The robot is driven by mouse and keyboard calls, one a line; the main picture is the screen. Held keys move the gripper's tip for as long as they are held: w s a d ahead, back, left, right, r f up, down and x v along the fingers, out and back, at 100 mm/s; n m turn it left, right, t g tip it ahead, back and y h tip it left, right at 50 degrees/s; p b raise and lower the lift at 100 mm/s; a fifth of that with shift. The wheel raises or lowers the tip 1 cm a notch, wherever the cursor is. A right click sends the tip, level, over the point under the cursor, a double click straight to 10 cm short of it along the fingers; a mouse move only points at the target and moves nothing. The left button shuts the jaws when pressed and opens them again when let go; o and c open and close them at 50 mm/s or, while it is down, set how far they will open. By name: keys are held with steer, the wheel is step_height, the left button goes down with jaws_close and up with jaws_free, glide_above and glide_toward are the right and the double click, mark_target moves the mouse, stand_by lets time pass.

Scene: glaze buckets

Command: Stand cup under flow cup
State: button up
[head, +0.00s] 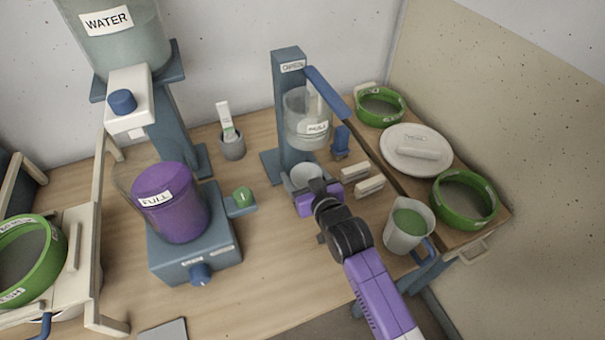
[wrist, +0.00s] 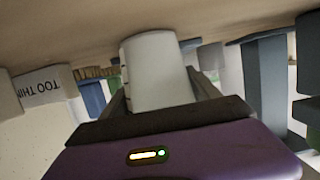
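A pale grey cup (head: 305,176) is at the foot of the blue stand (head: 288,95), below the clear flow cup (head: 306,125). The flow cup hangs on the stand and carries a label. My gripper (head: 318,187) reaches the pale cup from the front. In the wrist view, which is upside down, the pale cup (wrist: 157,72) sits between my dark fingers, which press close on both its sides. The cup looks upright. Its base is close to the surface, but I cannot tell whether it rests there.
Pale blocks (head: 362,182) lie right of the stand; one label reads TOO THIN in the wrist view. A jug with green liquid (head: 408,226) stands front right. A purple bucket (head: 172,205) stands left.

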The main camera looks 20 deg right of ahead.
steer(key=shift+o, duration=1.1)
steer(key=shift+r, duration=0.15)
steer(key=v, duration=1.2)
steer(key=shift+r, duration=0.1)
